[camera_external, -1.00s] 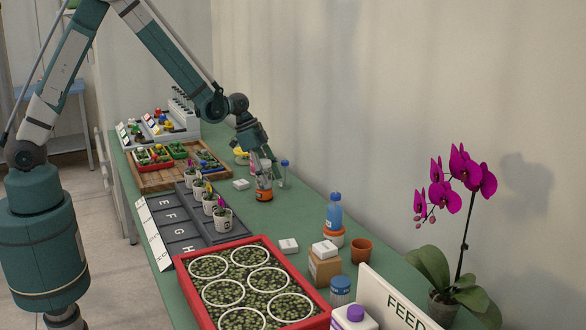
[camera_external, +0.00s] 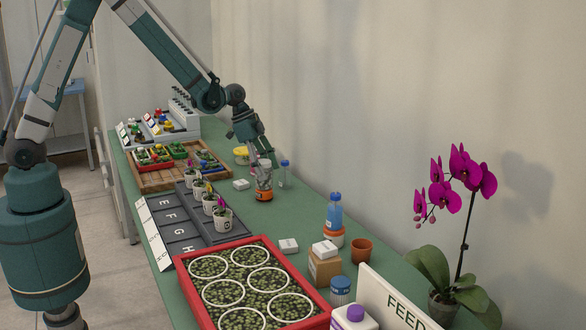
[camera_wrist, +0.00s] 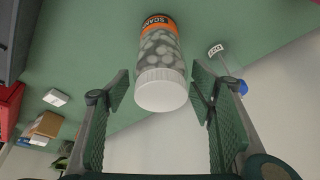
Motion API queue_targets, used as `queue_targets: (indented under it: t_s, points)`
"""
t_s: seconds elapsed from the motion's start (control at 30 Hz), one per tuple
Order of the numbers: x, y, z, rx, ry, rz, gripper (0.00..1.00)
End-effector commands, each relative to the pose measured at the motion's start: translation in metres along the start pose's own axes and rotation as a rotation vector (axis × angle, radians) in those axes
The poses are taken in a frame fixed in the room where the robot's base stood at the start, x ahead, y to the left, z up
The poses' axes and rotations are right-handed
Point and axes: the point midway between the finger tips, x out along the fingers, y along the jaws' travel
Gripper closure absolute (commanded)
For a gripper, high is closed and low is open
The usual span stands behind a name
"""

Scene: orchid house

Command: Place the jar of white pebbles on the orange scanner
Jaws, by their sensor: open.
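The jar of white pebbles (camera_wrist: 161,62) stands upright with a white lid (camera_wrist: 161,90) towards my gripper. In the external view the jar (camera_external: 264,176) is on the orange scanner (camera_external: 263,195). The scanner's orange and black band with "SCAN" lettering (camera_wrist: 156,22) shows at the jar's base in the wrist view. My gripper (camera_wrist: 160,88) is open, with one finger on each side of the lid and gaps between. In the external view my gripper (camera_external: 262,158) is at the jar's top, and its fingers are hard to make out.
A clear bottle with a blue cap (camera_external: 285,172) stands close right of the jar. A white block (camera_external: 240,184) lies to the left. The lettered dark tray (camera_external: 178,229) with potted plants and the red-framed tray (camera_external: 180,276) are nearer. The wall runs along the right.

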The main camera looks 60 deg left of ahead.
Motion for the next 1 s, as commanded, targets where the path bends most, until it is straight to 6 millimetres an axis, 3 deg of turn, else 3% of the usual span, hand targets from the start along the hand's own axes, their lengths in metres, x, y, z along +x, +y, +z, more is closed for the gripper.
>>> queue_targets:
  t_s: [0.6, 1.0]
  points:
    - [-0.074, 0.000, 0.000, -0.001, 0.000, 0.000, 0.45]
    - [-0.088, 0.000, 0.000, 0.000, 0.000, 0.000, 0.45]
